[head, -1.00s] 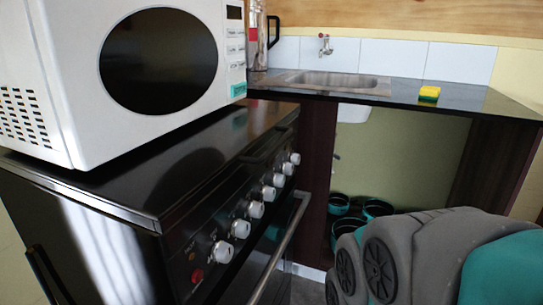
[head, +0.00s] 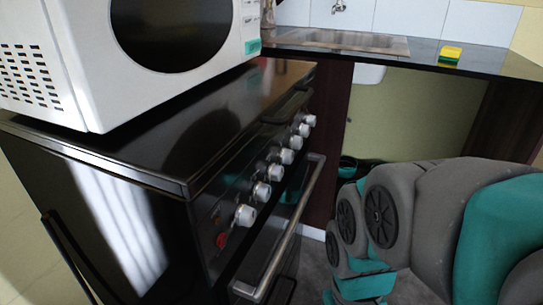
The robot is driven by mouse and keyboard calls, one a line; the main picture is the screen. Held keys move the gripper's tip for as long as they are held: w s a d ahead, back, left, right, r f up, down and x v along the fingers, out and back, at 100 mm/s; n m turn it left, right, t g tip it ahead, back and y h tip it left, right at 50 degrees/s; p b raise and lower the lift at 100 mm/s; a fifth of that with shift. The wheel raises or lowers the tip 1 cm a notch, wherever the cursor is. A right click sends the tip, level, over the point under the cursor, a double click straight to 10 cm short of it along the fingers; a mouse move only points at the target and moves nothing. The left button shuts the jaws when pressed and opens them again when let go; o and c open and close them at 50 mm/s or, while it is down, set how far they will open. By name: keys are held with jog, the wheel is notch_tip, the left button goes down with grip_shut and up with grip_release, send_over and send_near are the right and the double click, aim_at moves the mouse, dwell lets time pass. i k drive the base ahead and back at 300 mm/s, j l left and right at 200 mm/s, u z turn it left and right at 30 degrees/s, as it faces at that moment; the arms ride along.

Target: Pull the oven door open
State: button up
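The oven is a black stove (head: 110,215) on the left, with a row of white knobs (head: 262,190) and one red knob along its front. Its door carries a long metal bar handle (head: 285,235) below the knobs. The door looks shut, though its lower part is out of frame. My grey and teal arm fills the lower right, to the right of the handle. My gripper is not in view.
A white microwave (head: 75,60) stands on the stove top. Behind is a dark counter with a metal sink (head: 350,42) and a yellow-green sponge (head: 450,55). A strip of grey floor shows between stove and arm.

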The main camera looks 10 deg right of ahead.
aim_at(256, 275)
jog(key=k+l+u, duration=0.1)
jog(key=k, duration=0.3)
jog(key=k+l, duration=0.3)
jog(key=k+j+u, duration=0.1)
jog(key=k+j, duration=0.1)
